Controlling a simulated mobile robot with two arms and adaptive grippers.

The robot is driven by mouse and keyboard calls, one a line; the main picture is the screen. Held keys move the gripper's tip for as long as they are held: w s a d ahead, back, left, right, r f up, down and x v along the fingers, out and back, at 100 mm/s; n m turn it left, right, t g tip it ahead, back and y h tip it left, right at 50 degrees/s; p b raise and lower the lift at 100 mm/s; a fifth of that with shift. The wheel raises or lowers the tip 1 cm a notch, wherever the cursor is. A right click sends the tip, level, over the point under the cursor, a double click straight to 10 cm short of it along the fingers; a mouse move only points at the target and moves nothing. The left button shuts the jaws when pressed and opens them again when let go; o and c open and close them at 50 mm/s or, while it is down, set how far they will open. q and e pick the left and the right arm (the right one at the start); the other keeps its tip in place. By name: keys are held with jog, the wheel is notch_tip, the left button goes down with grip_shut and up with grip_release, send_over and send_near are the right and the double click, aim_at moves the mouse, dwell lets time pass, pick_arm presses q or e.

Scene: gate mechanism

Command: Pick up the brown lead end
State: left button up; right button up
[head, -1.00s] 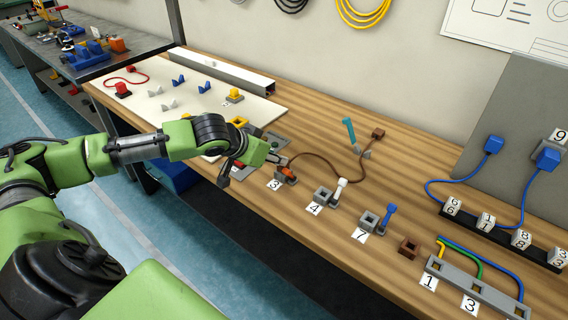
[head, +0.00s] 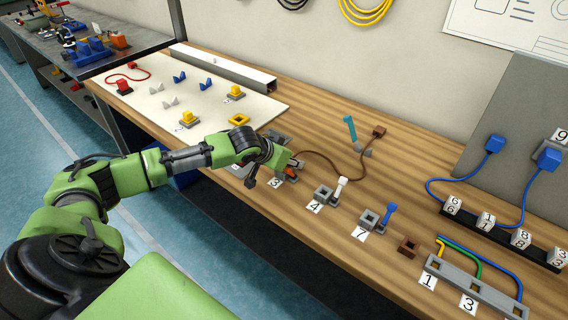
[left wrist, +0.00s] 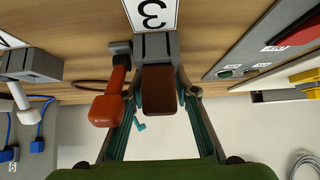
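In the left wrist view, a brown block-shaped lead end (left wrist: 158,92) stands at a grey socket (left wrist: 155,46) beside the "3" label. My left gripper (left wrist: 160,88) has one finger on each side of the brown end, close to its sides; the fingers look open around it. An orange lever (left wrist: 108,105) is just left of the left-hand finger. In the head view, my left gripper (head: 287,170) is at station 3 and mostly hides this end. The brown lead (head: 335,162) runs from there to a brown block (head: 379,131) farther back. My right gripper is out of view.
Station 4 has a white lever (head: 341,187); station 7 has a blue lever (head: 390,212). A brown square socket (head: 407,247) lies farther right, near a grey strip (head: 480,289) with coloured wires. A teal lever (head: 350,130) stands behind. A white board (head: 205,88) is at left.

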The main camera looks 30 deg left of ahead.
pick_arm(q)
grip_shut()
jog(key=shift+r, duration=0.15)
jog(key=shift+r, duration=0.3)
notch_tip(320, 180, up, 2)
jog(key=shift+b, duration=0.45)
jog(key=v, duration=0.2)
jog(key=d+v, duration=0.1)
jog(key=v, duration=0.4)
jog(key=shift+w+d+r+b, duration=0.15)
jog(key=shift+d+r+b, duration=0.15)
jog(key=shift+r, duration=0.2)
jog(key=s+d+r+b, duration=0.2)
jog(key=s+r, duration=0.2)
jog(key=s, duration=0.5)
jog(key=shift+d, duration=0.25)
jog(key=shift+r, duration=0.1)
